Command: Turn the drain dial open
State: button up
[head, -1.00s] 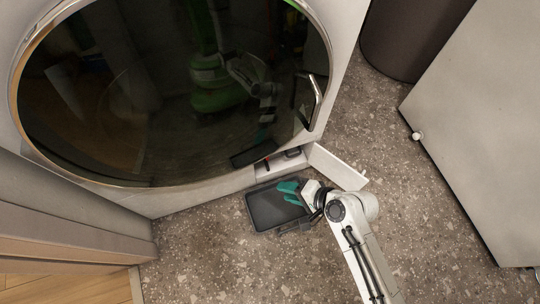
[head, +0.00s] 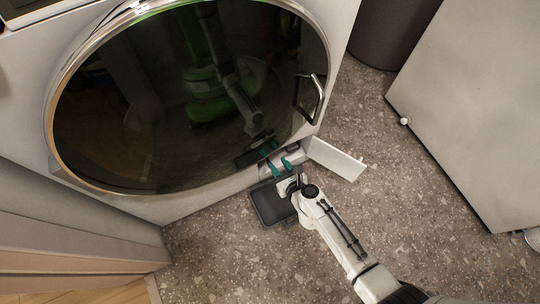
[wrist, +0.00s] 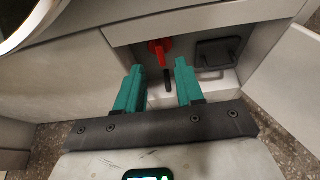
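The red drain dial (wrist: 160,50) sits inside the open drain compartment (wrist: 122,32) at the bottom of the washer. My gripper (wrist: 159,74) has two teal fingers, spread apart with empty space between them. In the wrist view the dial shows just beyond the fingertips, roughly in line with the gap. No contact with the dial shows. In the head view my gripper (head: 281,165) points at the compartment opening, and I cannot make out the dial there.
The compartment's white flap (head: 336,158) stands open on the right. A dark grey tray (head: 270,203) lies on the floor below the opening. A dark handle-like part (wrist: 216,52) is right of the dial. A white cabinet (head: 470,110) stands at the right, with clear floor before it.

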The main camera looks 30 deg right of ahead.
jog(key=b+x, duration=0.2)
jog(key=x, duration=0.4)
jog(key=shift+w, duration=0.25)
jog(key=shift+f, duration=0.15)
jog(key=shift+c, duration=0.4)
grip_shut()
